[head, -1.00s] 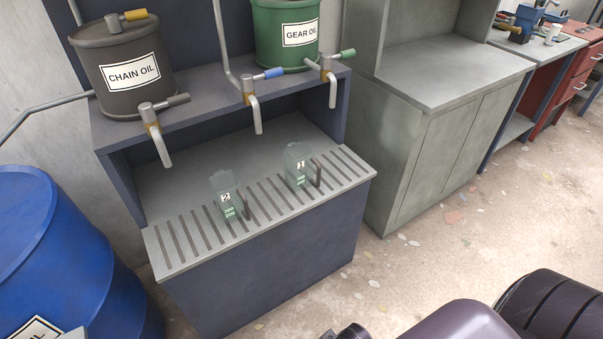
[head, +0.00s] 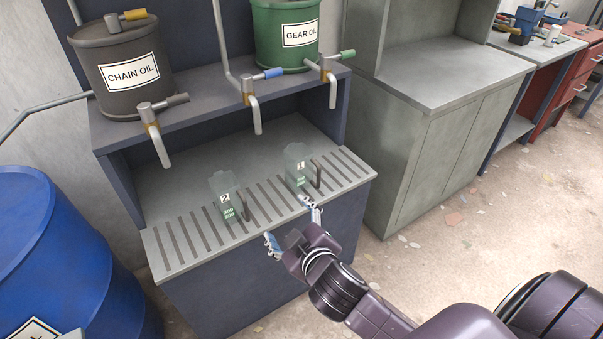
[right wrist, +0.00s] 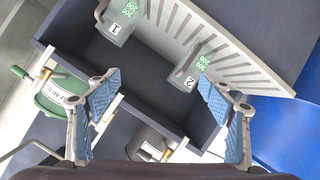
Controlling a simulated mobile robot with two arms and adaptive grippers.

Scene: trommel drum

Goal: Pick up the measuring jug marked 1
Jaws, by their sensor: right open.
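The measuring jug marked 1 (head: 297,165) is a clear jug with a dark handle, upright on the slotted drip shelf at the right. It also shows in the right wrist view (right wrist: 118,30), at the top left. A like jug marked 2 (head: 223,197) stands to its left; it shows in the right wrist view (right wrist: 187,76) too. My right gripper (head: 291,222) is open and empty in front of the shelf's front edge, below and between the jugs. Its blue-padded fingers (right wrist: 160,98) are wide apart in the right wrist view and touch neither jug. My left gripper is not in view.
Taps hang above the shelf (head: 190,240) from a brown chain oil drum (head: 110,45) and a green gear oil drum (head: 270,20). A blue barrel (head: 60,240) stands at left.

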